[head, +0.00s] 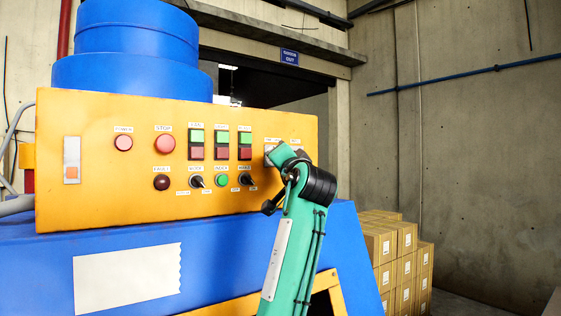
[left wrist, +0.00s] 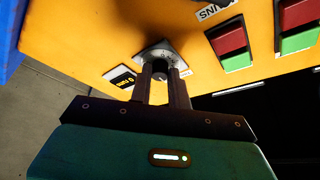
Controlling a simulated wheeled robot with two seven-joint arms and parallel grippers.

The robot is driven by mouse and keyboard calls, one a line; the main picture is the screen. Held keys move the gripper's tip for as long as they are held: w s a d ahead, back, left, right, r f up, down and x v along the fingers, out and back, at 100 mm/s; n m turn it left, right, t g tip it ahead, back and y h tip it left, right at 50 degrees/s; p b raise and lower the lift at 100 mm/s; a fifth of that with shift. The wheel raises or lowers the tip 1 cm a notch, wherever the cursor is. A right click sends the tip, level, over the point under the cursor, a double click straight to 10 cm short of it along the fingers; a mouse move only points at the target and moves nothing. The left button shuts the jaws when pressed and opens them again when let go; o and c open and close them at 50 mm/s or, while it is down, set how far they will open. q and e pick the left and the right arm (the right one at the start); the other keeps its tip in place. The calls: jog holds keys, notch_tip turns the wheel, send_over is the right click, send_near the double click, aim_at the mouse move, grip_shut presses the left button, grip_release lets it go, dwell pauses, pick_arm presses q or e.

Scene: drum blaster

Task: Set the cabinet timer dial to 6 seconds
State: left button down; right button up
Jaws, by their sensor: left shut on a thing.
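The timer dial, a dark knob on a light scale plate (left wrist: 152,52), sits on the orange cabinet panel (head: 90,190). My left gripper (left wrist: 166,72) is shut on the knob, one dark finger on each side of it. The scale marks are too small and covered to read which one the knob points at. A small dark display (left wrist: 121,77) with yellow characters is beside the dial; I cannot read it surely. In the head view my left gripper (head: 280,153) is at the panel's right end and hides most of the dial. My right gripper is not in view.
Red and green buttons (head: 195,143), a red stop button (head: 165,144) and dark selector knobs (head: 246,179) are left of my gripper. The blue machine body (head: 220,245) is below the panel. Stacked cartons (head: 385,240) stand at the right.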

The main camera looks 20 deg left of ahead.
pick_arm(q)
jog(key=shift+s+a+r+m+g+h+p, duration=0.15)
jog(key=shift+m+g+h+p, duration=0.25)
jog(key=shift+m, duration=1.1)
jog(key=shift+w+d+r+m+g+h+p, duration=0.2)
jog(key=shift+m+h, duration=0.4)
jog(key=shift+m, duration=0.9)
jog(key=shift+s+a+r+m+g+h+p, duration=0.15)
jog(key=shift+m+h+p, duration=0.3)
jog(key=shift+m, duration=1.05)
jog(key=shift+f, duration=0.1)
jog(key=c, duration=1.3)
grip_release()
jog(key=shift+f, duration=0.1)
jog(key=b+v, duration=0.7)
jog(key=v, duration=0.6)
jog(key=shift+s, duration=0.4)
